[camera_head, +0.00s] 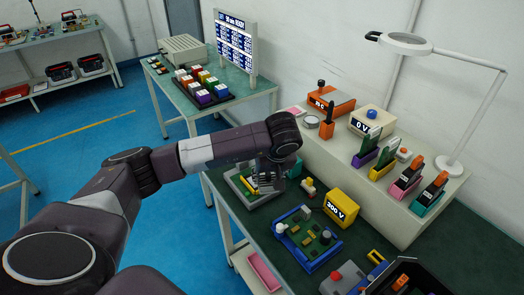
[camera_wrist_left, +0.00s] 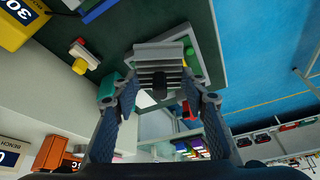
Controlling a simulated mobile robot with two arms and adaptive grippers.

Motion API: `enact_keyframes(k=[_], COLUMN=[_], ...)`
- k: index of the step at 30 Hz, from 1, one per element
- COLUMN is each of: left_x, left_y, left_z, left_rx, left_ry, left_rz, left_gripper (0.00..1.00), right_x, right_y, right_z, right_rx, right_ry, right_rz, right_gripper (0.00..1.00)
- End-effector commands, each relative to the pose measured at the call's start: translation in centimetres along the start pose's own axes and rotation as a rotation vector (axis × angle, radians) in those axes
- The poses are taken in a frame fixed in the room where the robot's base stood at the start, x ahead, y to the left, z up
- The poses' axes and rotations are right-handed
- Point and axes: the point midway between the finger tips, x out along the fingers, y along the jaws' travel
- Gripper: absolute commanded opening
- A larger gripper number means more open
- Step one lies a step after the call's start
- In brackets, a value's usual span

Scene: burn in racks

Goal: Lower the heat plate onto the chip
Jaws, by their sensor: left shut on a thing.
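My left gripper (camera_head: 268,180) is over the grey square fixture (camera_head: 241,190) on the green bench top. In the left wrist view the gripper (camera_wrist_left: 160,97) has its two fingers on either side of the grey finned heat plate (camera_wrist_left: 158,58), which has a dark knob in its middle. The gripper is shut on the heat plate. The same fixture (camera_wrist_left: 203,32) shows behind the plate, with green parts at its side. The chip is not visible; the plate and gripper cover that area. I cannot tell whether the plate touches anything below. My right gripper is not in view.
A yellow 300 V block (camera_head: 341,207) and a blue board fixture (camera_head: 306,238) stand to the right. A pale shelf (camera_head: 400,205) with an orange unit (camera_head: 331,100) and several coloured holders runs behind. A lamp (camera_head: 405,43) overhangs it. A second table (camera_head: 245,88) stands at the back.

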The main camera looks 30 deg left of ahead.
Motion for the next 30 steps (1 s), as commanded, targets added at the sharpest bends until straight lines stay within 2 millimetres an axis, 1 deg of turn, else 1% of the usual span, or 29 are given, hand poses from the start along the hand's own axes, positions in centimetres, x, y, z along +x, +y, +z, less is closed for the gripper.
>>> enact_keyframes(k=[1,3,6,10,14,20,23,30], left_x=[-0.1,-0.1,-0.1,-0.2,-0.1,0.6,1.2,3.2], left_y=[-0.1,-0.5,-1.0,-1.5,-1.7,-1.7,-1.7,-1.7], left_z=[-2.1,-4.2,-6.4,-8.0,-8.4,-8.1,-7.9,-7.0], left_rx=[-0.080,-0.177,-0.290,-0.378,-0.411,-0.412,-0.411,-0.410], left_ry=[0.001,-0.004,-0.013,-0.020,-0.023,-0.024,-0.024,-0.024], left_rz=[-0.026,-0.062,-0.099,-0.130,-0.141,-0.143,-0.142,-0.143], left_gripper=[0.12,0.12,0.12,0.12,0.12,0.12,0.12,0.12], right_x=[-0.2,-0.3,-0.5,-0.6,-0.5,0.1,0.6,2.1], right_y=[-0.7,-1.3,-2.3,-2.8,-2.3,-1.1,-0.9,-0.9], right_z=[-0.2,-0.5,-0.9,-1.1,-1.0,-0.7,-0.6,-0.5], right_rx=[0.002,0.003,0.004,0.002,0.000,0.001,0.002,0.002], right_ry=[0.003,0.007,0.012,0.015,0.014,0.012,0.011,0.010], right_rz=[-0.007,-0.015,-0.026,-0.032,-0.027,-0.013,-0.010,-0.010], right_gripper=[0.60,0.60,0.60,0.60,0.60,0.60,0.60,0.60])
